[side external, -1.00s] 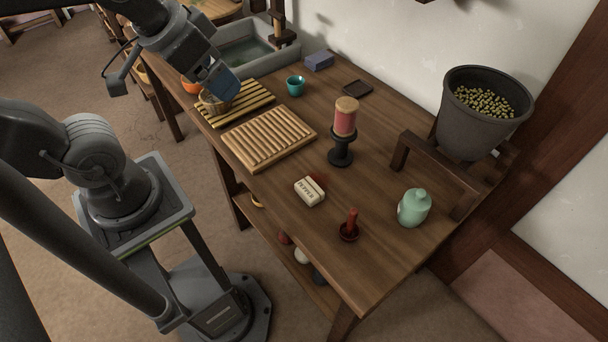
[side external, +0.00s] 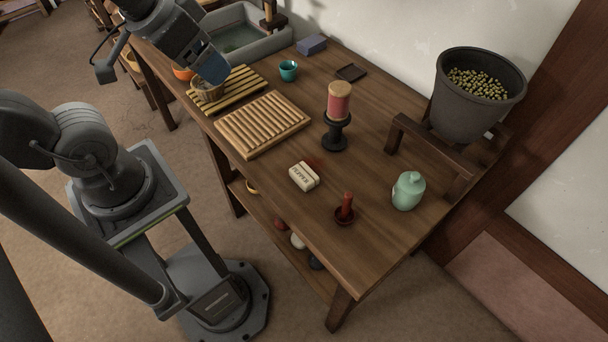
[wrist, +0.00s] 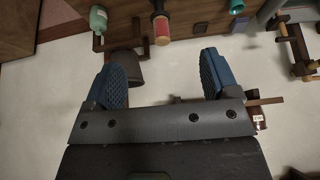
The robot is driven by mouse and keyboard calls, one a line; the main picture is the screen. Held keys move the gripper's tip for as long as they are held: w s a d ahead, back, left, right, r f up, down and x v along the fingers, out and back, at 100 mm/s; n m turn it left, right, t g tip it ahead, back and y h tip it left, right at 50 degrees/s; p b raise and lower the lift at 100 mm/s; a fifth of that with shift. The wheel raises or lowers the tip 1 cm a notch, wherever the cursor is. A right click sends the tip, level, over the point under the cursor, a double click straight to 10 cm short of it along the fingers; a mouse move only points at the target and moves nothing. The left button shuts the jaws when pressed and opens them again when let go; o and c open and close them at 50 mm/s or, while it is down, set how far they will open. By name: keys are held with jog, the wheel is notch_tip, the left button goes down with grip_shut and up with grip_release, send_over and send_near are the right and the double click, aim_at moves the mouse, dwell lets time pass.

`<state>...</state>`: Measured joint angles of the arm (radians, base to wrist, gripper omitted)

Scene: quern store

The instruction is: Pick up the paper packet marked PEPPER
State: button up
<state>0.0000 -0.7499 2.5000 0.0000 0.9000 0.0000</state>
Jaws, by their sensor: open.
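A large pot (side external: 468,115) stands right.

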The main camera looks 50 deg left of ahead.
jog(key=shift+w, duration=0.1)
jog(key=n+g, duration=0.6)
jog(key=n, duration=1.1)
send_over(304, 173)
notch_tip(304, 173, down, 21)
jog(key=shift+n, duration=0.3)
jog(key=f, duration=0.9)
jog(key=shift+s, duration=0.3)
jog(key=shift+w+f, duration=0.15)
jog(key=shift+f, duration=1.25)
jog(key=shift+w+f, duration=0.15)
jog(key=shift+f, duration=1.25)
jog(key=shift+c, duration=0.2)
jog(key=c, duration=1)
